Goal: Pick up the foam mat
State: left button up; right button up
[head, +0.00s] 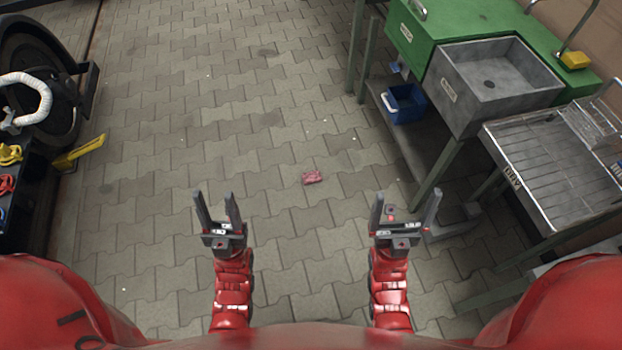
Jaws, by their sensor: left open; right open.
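I cannot make out a foam mat for certain in the head view. A small crumpled pinkish-red piece (312,177) lies on the paved floor ahead, and I cannot tell what it is. My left gripper (214,195) is open and empty, with its fingers pointing forward. My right gripper (408,195) is open wider and also empty. In the picture the red piece lies between the two grippers and a little above their tips, and neither touches it.
At right stand a green bench (470,18) with a grey sink (495,85), a wire-racked drainer table (545,170) and a blue bucket (404,104) on a low shelf. At left are a dark wheel (35,75) and a yellow piece (78,154). The middle floor is mostly clear.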

aim_at(312, 177)
jog(key=i+j+u, duration=0.1)
jog(key=i+j, duration=0.15)
jog(key=i, duration=0.3)
jog(key=i+j+u, duration=0.15)
jog(key=i, duration=0.4)
jog(key=i+j+u, duration=0.1)
jog(key=i+j, duration=0.15)
jog(key=i, duration=0.35)
